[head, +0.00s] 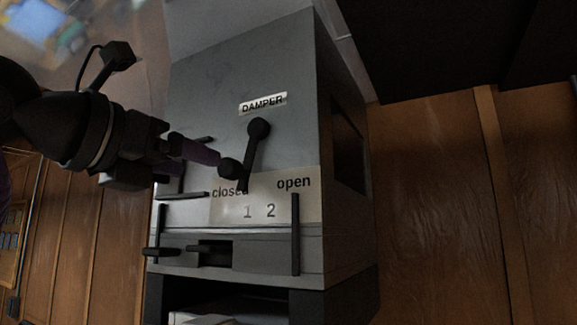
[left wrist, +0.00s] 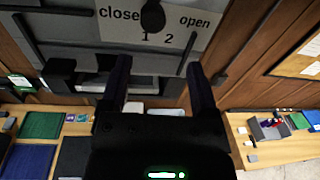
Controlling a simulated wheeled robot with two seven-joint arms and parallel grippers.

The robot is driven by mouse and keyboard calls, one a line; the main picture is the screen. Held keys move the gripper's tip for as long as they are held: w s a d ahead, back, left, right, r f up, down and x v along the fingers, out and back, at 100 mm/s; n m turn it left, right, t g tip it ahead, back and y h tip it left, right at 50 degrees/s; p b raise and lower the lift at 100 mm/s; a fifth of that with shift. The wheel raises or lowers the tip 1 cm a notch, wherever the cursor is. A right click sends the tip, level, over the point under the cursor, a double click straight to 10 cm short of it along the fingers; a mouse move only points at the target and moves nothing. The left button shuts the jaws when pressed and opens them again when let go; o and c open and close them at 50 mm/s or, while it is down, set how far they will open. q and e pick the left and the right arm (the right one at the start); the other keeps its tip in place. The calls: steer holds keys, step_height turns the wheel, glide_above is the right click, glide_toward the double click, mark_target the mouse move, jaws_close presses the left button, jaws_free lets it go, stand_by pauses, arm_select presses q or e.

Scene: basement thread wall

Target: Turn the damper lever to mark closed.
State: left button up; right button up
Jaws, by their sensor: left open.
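The black damper lever (head: 252,153) hangs from a round pivot on the front of a grey cabinet, under a DAMPER label (head: 263,103). Its tip points down, slightly left, at the right end of the word "closed" on the mark plate (head: 292,207), covering its last letter. The plate also reads 1, 2 and "open". A dark round knob (head: 230,168) stands out from the lever; it also shows in the left wrist view (left wrist: 152,17). My left gripper (head: 212,155) is open beside the knob. In the left wrist view the knob appears beyond the two fingertips (left wrist: 158,72); contact is unclear.
The grey cabinet (head: 205,95) has black bars (head: 295,235) and a dark slot low on its front. Wood panelling (head: 430,200) lies to the right. The left wrist view shows benches with mats (left wrist: 40,125) and a small bin (left wrist: 268,128).

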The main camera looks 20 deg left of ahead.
mark_target(223, 167)
arm_select(q)
steer(key=shift+y, duration=0.3)
steer(key=w+p, duration=0.1)
steer(key=w, duration=0.1)
steer(key=w+p, duration=0.1)
steer(key=w, duration=0.2)
steer(key=w+r+p, duration=0.1)
steer(key=w, duration=0.2)
steer(key=shift+w+d, duration=0.15)
steer(key=shift+w, duration=0.05)
steer(key=c, duration=0.6)
jaws_close()
